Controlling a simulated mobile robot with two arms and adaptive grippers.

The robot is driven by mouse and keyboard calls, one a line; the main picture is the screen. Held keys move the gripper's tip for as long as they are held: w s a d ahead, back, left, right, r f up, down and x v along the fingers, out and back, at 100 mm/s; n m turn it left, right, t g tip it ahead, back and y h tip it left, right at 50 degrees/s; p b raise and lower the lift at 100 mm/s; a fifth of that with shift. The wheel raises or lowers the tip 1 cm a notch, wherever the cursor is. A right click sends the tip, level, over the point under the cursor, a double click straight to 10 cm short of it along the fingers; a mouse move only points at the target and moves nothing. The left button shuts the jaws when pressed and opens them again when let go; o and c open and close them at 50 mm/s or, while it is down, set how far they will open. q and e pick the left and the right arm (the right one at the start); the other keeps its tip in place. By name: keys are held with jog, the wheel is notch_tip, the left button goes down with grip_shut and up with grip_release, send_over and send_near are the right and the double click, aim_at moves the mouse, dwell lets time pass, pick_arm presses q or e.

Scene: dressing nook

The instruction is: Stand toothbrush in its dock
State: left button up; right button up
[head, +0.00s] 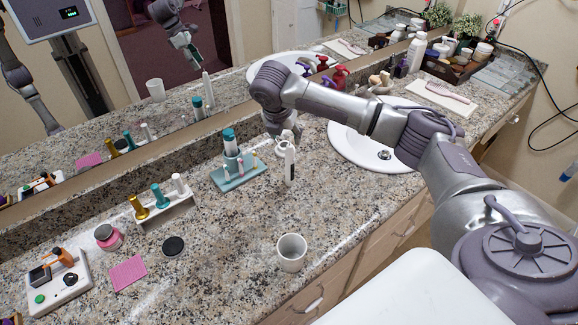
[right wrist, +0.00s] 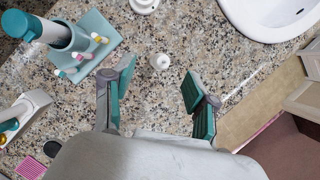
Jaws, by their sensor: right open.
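The white toothbrush (head: 289,168) stands upright on the granite counter. From above, its white top shows in the right wrist view (right wrist: 160,62). My right gripper (head: 287,138) is open and empty, pointing down just above it; in the right wrist view the teal-padded fingers (right wrist: 158,98) are apart, one on either side. A white round base with a small knob (right wrist: 145,4), which looks like a charging dock, is cut off by that view's top edge. Left of the toothbrush is a teal stand (head: 240,178) with several small brush heads and a teal-and-white cylinder in its cup.
A white cup (head: 291,252) stands near the counter's front edge. A white rack (head: 163,213) with several bottles, a black disc (head: 173,246), a pink cloth (head: 128,273) and a pink jar (head: 107,236) lie left. The sink (head: 372,150) is right, the mirror behind.

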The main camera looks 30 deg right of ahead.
aim_at(290, 144)
jog(key=x, duration=0.2)
jog(key=shift+d+f, duration=0.1)
jog(key=shift+f, duration=0.25)
jog(key=x, duration=0.3)
jog(key=p+x, duration=0.1)
jog(key=x, duration=0.1)
jog(key=shift+s+d+f, duration=0.1)
jog(key=shift+d, duration=0.25)
grip_shut()
